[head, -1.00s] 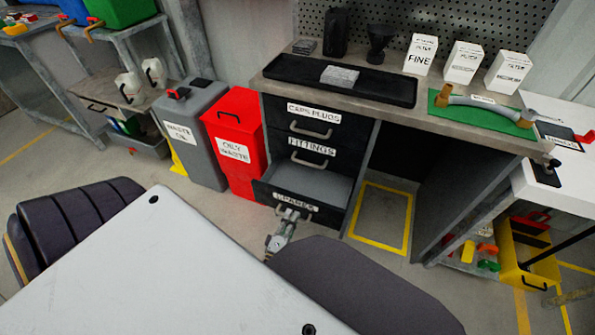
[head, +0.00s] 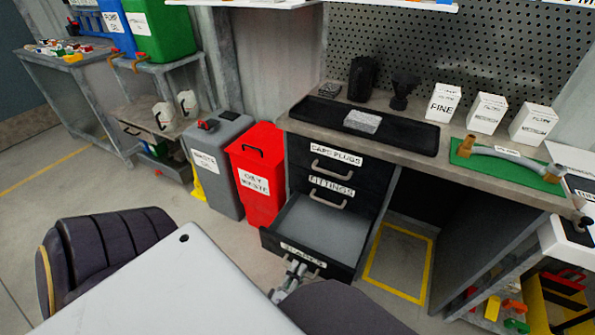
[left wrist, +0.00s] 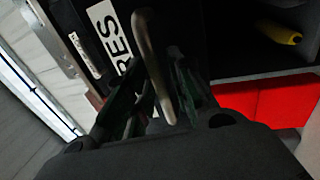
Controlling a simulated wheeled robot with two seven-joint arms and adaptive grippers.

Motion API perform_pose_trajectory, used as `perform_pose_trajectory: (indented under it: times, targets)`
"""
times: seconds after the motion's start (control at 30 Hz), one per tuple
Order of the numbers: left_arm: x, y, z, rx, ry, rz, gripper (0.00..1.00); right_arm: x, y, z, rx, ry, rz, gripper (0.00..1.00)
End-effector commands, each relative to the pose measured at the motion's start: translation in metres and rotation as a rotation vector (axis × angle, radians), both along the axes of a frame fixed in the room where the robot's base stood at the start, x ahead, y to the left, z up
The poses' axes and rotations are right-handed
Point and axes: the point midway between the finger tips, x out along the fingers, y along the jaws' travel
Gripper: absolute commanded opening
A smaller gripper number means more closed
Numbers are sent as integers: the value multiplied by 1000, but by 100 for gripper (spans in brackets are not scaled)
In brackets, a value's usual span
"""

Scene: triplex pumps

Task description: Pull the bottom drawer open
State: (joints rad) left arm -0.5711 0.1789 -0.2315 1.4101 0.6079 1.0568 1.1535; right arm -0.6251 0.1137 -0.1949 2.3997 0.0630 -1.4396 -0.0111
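The bottom drawer (head: 318,228) is the lowest of three black drawers under the bench. It stands well out from the cabinet, and its grey inside shows empty in the head view. Its label reads as SPARES and shows partly in the left wrist view. My left gripper (head: 295,272) is at the front of this drawer. In the left wrist view the pale bar handle (left wrist: 150,60) runs between its fingers (left wrist: 160,100), and the gripper appears shut on it. The fingertips are partly hidden behind the handle and in shadow. My right gripper is out of view.
The red oily waste bin (head: 258,180) and grey waste oil bin (head: 217,165) stand left of the drawers. The FITTINGS drawer (head: 330,190) and caps drawer (head: 335,160) above are closed. A yellow-outlined floor area (head: 400,262) to the right is clear.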

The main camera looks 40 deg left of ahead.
Motion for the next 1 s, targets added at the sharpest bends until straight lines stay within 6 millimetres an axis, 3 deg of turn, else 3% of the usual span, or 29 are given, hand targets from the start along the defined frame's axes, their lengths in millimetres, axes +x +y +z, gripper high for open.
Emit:
perform_pose_trajectory:
  times: [0.57, 1.0]
  targets:
    - [-8, -2, -2, 0, 0, -1, 32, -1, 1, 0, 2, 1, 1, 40]
    - [-62, -15, -13, 0, 2, 0, 32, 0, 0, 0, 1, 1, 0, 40]
